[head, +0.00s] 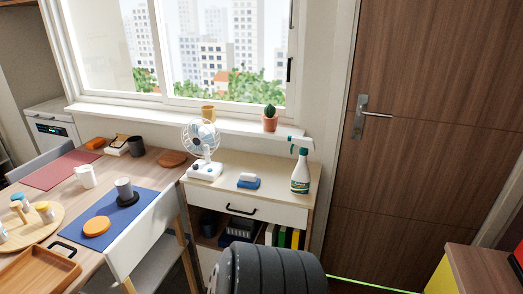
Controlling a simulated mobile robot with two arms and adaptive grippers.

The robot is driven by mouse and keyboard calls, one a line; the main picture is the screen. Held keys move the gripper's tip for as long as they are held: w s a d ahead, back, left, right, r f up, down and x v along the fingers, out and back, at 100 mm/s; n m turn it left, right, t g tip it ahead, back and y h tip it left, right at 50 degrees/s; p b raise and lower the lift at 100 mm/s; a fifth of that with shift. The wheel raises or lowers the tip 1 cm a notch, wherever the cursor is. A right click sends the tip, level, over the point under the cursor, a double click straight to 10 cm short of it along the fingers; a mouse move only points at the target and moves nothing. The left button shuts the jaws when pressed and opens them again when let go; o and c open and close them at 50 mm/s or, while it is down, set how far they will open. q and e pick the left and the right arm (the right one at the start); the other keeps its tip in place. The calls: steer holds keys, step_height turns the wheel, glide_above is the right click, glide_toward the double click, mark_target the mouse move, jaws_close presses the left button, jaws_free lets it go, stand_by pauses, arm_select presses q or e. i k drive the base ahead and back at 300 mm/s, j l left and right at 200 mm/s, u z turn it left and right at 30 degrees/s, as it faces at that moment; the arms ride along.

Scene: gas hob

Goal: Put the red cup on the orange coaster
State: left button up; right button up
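An orange round disc (96,227), which looks like the orange coaster, lies flat on a blue mat (140,214) on the table at the left. Nothing stands on it. A grey cup (124,187) stands on a dark round coaster (127,200) just behind it. I see no cup that is clearly red. Other cups are a white mug (86,176), a dark cup (136,146) at the back of the table, and a tan cup (208,112) on the windowsill. Neither of my grippers is in view.
The wooden table (150,178) also holds a red mat (60,170), a brown disc (172,159), a round board (30,232) and a wooden tray (38,272). A white chair (150,235) stands against its front. A cabinet (258,172) with a fan (203,140) and spray bottle (300,170) stands right.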

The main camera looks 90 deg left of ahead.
mark_target(96, 224)
steer(key=u, duration=4.25)
steer(key=i+l+u, duration=0.15)
steer(key=i+u, duration=0.3)
steer(key=i+l+u, duration=0.3)
steer(key=u, duration=0.15)
steer(key=i, duration=0.1)
